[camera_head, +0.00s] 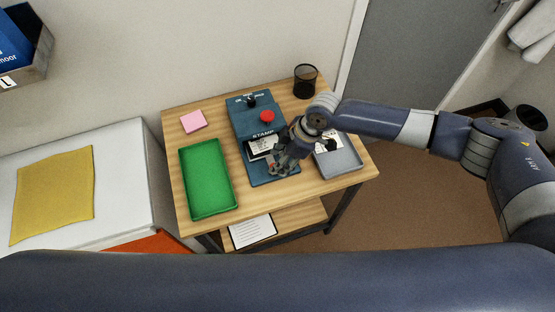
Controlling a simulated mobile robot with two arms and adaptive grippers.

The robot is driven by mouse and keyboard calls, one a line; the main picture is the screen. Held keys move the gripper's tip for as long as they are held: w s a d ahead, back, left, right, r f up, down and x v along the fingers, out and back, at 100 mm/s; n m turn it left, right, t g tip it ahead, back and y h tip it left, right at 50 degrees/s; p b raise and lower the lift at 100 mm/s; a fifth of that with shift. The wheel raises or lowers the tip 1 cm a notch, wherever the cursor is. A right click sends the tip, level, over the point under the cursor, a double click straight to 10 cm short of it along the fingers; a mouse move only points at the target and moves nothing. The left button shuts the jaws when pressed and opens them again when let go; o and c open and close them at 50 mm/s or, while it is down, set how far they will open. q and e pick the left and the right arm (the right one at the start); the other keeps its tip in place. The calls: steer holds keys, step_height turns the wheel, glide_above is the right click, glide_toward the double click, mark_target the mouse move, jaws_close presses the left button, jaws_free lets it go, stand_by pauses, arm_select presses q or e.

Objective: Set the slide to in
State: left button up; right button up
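A blue stamp machine (245,122) stands on the wooden table. It has a red button (267,116), a black knob (252,100) at its back and a "STAMP" label. Below the label is a dark opening or tray with a white printed card (260,146). I cannot tell clearly which part is the slide or its exact position. My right gripper (281,170) points down over the front right of the machine and hides part of it. Its fingers are too small and dark to show whether they are open or touching anything. My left gripper is out of view.
A green tray (187,178) lies left of the machine, with a pink pad (193,121) behind it. A grey tray (341,165) with a card lies to the right, partly behind my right arm. A black mesh cup (305,82) stands at the back right corner.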

steer(key=shift+x, duration=0.95)
steer(key=shift+a+f, duration=0.1)
steer(key=shift+f, duration=0.2)
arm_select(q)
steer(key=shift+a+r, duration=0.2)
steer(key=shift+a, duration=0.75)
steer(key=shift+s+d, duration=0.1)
